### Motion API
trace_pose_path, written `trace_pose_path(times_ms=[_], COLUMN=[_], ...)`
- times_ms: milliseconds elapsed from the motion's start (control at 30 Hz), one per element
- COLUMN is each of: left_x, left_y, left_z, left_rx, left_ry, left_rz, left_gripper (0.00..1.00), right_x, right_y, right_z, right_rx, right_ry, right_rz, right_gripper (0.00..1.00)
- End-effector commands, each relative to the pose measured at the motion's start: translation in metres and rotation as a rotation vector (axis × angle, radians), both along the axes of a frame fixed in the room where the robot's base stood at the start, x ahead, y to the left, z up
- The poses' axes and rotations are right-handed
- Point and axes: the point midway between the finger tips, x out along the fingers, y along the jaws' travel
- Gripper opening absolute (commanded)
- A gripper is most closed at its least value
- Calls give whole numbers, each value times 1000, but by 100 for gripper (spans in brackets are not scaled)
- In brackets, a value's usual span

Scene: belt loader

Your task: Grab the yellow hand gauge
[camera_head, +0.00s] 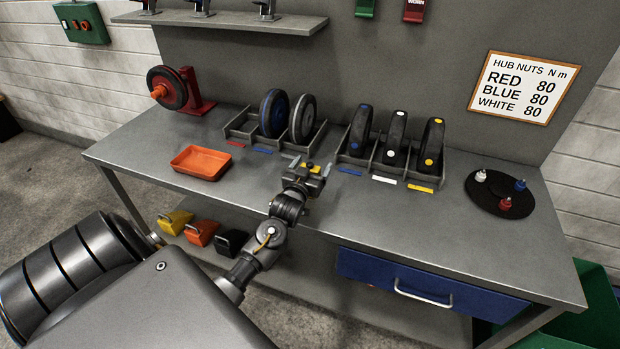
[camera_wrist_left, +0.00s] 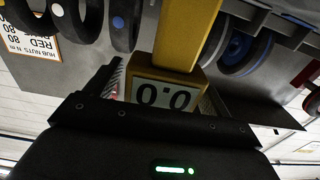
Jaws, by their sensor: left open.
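The yellow hand gauge (camera_wrist_left: 186,40) shows large in the left wrist view, with a white display reading 0.0. In the head view only small yellow bits of it (camera_head: 315,169) show at my gripper, and the rest is hidden. My left gripper (camera_head: 312,170) is over the bench, in front of the gap between the two racks. Its jaws are open, with a dark finger on each side of the gauge's display end in the wrist view. I cannot tell whether either finger touches the gauge. My right gripper is not in view.
An orange tray (camera_head: 201,163) lies left on the grey bench (camera_head: 330,228). A black disc (camera_head: 484,203) with three nuts is at right. The bench front centre is clear.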

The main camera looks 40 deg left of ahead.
Motion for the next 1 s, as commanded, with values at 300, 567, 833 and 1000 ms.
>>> trace_pose_path(times_ms=[300, 567, 833, 1000], left_x=[0, 0, 0, 1], left_y=[0, 0, 0, 0], left_z=[0, 0, 1, 9], left_rx=[0, 0, 0, 0], left_ry=[0, 0, -1, -4], left_rz=[0, 0, 0, 0], left_gripper=[67, 33, 29, 29], right_x=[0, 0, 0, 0], right_y=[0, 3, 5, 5], right_z=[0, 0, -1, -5], right_rx=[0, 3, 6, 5], right_ry=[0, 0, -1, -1], right_rz=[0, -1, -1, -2], right_gripper=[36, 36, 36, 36])
